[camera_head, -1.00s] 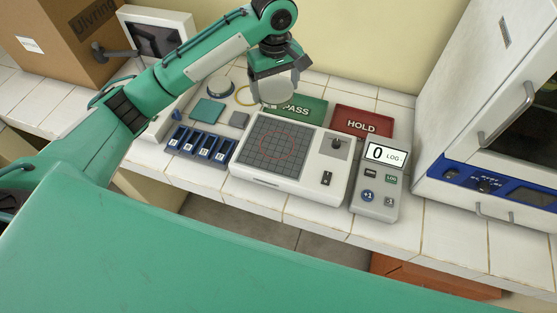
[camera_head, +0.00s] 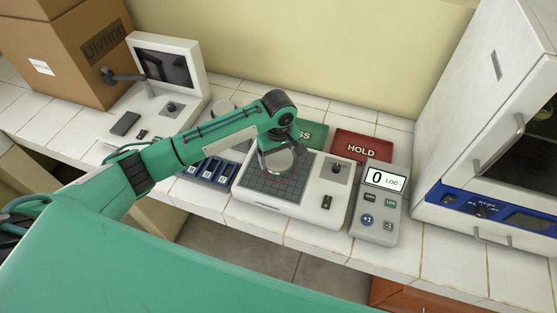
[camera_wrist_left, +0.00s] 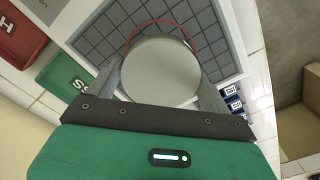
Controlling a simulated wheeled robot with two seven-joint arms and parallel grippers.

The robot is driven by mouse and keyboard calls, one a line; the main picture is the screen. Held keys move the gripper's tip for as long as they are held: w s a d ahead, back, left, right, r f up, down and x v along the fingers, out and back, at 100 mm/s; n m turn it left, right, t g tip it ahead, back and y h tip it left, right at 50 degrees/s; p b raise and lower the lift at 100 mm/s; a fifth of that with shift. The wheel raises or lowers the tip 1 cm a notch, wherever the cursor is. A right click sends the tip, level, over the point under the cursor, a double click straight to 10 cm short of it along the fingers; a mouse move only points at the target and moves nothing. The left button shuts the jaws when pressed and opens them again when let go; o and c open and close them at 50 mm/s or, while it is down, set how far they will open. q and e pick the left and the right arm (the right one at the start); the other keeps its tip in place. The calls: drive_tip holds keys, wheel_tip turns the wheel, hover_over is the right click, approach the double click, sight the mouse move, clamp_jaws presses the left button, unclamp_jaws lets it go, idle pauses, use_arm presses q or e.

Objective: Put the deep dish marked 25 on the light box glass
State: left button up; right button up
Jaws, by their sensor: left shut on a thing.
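My left gripper (camera_head: 277,165) is shut on a round pale dish (camera_head: 281,160) and holds it over the light box glass (camera_head: 262,187). The glass is dark grey with a grid. In the left wrist view the dish (camera_wrist_left: 160,72) sits between the two fingers (camera_wrist_left: 159,92), and part of a red ring on the gridded glass (camera_wrist_left: 104,32) shows beyond its rim. No number can be read on the dish. I cannot tell whether the dish touches the glass. My right gripper is not in view.
A green PASS tray (camera_head: 312,133) and a red HOLD tray (camera_head: 359,146) lie behind the light box. A grey counter (camera_head: 378,203) reading 0 stands to its right. Small blue numbered holders (camera_head: 207,172) are to its left. A white incubator (camera_head: 480,130) stands at the right.

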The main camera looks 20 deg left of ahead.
sight(279, 157)
use_arm(q)
wheel_tip(279, 157, down, 3)
drive_tip(key=shift+f, duration=0.1)
drive_tip(key=shift+f+p, duration=0.1)
drive_tip(key=shift+p, duration=0.2)
drive_tip(key=o, duration=1)
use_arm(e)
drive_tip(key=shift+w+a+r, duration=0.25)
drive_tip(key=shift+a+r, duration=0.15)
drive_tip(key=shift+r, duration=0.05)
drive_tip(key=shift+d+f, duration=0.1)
use_arm(q)
drive_tip(key=shift+r+b, duration=0.3)
drive_tip(key=shift+r, duration=0.15)
wheel_tip(279, 157, up, 10)
drive_tip(key=b, duration=0.3)
drive_tip(key=shift+r, duration=0.65)
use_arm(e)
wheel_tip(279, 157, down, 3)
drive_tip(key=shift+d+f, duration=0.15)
